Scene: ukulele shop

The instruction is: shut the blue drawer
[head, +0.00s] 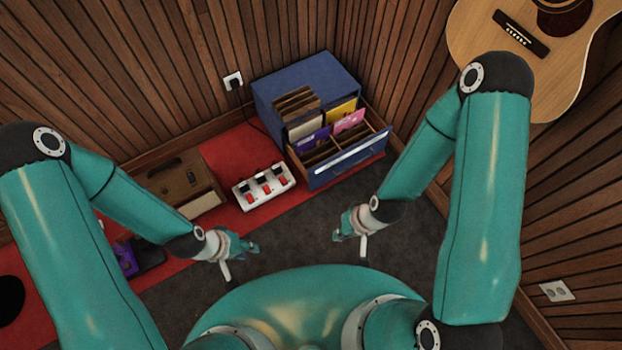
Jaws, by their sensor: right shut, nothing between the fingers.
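A blue cabinet (306,84) stands in the back corner. Its blue drawer (346,170) is pulled out toward the lower right, with a pale strip along its front. Wooden dividers split the drawer, and brown, yellow, purple and pink sleeves stand in it. My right gripper (338,236) is shut and empty, below the drawer front in the picture and apart from it. My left gripper (254,248) is further left and lower, clear of the drawer; its fingers are too small to tell open from shut.
A white pedal unit (264,186) with red and black parts sits left of the drawer on the red mat (236,154). A brown box (186,184) stands further left. A guitar (545,45) hangs at upper right. Dark carpet (300,222) before the drawer is clear.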

